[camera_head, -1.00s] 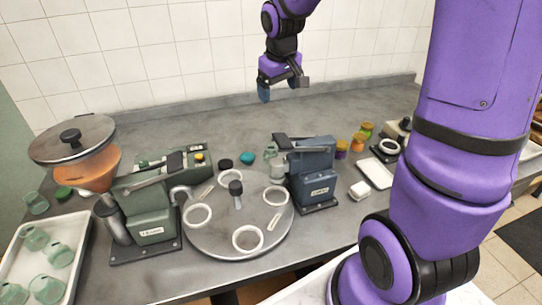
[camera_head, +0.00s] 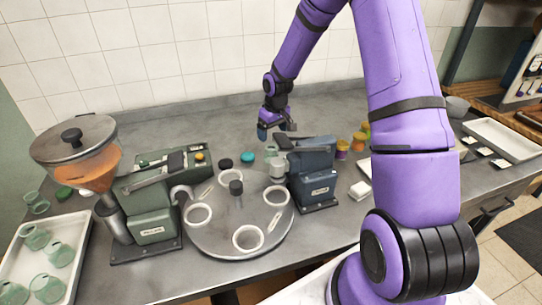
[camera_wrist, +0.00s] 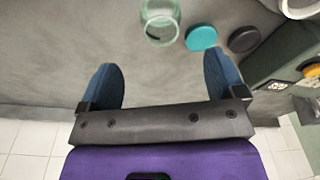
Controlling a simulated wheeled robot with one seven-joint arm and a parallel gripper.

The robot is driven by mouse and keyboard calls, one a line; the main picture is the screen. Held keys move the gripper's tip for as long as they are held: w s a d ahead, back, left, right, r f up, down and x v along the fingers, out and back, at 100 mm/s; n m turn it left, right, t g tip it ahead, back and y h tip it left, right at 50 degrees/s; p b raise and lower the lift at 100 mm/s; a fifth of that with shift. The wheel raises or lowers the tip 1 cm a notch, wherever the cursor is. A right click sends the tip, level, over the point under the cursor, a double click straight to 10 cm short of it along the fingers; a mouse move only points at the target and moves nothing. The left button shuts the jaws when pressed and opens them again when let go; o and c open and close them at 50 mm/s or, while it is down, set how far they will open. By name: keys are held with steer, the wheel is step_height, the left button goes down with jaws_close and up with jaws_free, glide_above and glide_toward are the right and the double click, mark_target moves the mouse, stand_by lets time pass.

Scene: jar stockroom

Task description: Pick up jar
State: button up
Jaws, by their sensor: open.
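A pale green glass jar (camera_wrist: 160,24) shows at the top of the wrist view, open and empty-looking, between and beyond the fingertips. In the head view it stands behind the blue machine, partly hidden, as a small green shape (camera_head: 270,152). My gripper (camera_head: 276,131) is above the counter, behind and close to that jar. In the wrist view my gripper (camera_wrist: 164,75) is open, its two blue finger pads wide apart with nothing between them. Other green jars (camera_head: 47,287) lie in the white tray (camera_head: 75,232) at the left.
A teal lid (camera_wrist: 201,37) and a dark lid (camera_wrist: 243,40) lie right of the jar. The blue machine (camera_head: 313,170) and round turntable (camera_head: 240,238) stand in front. The green machine (camera_head: 150,210) is at left. Filled jars (camera_head: 342,148) stand right. The back counter is clear.

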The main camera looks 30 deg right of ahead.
mark_target(271, 152)
steer(key=f, duration=0.6)
steer(key=w+f, duration=0.1)
steer(key=f, duration=0.3)
steer(key=shift+a+f, duration=0.1)
steer(key=shift+a, duration=0.1)
steer(key=shift+c, duration=0.2)
steer(key=c, duration=1)
